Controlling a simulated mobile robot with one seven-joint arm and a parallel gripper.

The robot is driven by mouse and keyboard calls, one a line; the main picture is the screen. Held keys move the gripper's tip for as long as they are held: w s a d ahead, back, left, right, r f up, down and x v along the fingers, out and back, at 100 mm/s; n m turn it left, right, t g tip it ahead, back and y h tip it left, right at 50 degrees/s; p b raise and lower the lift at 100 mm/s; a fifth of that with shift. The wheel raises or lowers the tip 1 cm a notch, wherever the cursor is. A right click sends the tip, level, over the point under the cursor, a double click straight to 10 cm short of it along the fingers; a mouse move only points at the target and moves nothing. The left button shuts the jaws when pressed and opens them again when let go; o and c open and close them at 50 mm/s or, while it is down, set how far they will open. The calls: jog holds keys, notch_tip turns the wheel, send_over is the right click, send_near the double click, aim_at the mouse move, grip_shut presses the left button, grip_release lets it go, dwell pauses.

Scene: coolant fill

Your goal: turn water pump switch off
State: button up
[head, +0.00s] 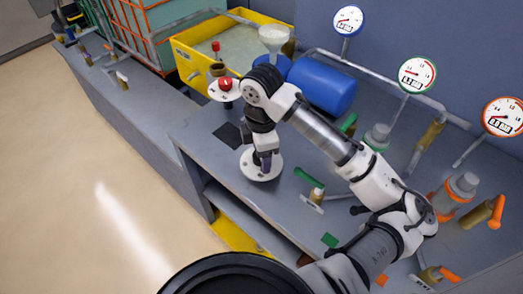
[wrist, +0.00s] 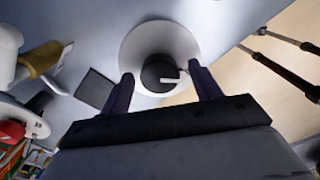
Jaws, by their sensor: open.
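A rotary switch lies directly under my gripper: a white round plate (head: 261,176) with a dark round knob, on the grey bench top. In the wrist view its plate (wrist: 185,48) and black knob (wrist: 155,72) show clearly; a white pointer on the knob points right. My gripper (head: 264,160) points down over it, open, its dark fingers to either side of the knob in the wrist view (wrist: 160,76). I cannot tell whether they touch the knob. In the head view the gripper mostly hides the knob. No label naming the water pump is readable.
A second round plate with a red knob (head: 225,85) sits behind, near a yellow tank (head: 185,60) and a blue cylinder (head: 322,84). A flat dark square (head: 228,134) lies left of the switch. Gauges (head: 417,75) and pipes line the right. The floor (head: 90,170) is clear.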

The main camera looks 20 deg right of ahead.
notch_tip(320, 180, up, 14)
jog(key=shift+b, duration=0.45)
jog(key=shift+f, duration=0.15)
dwell(0.4)
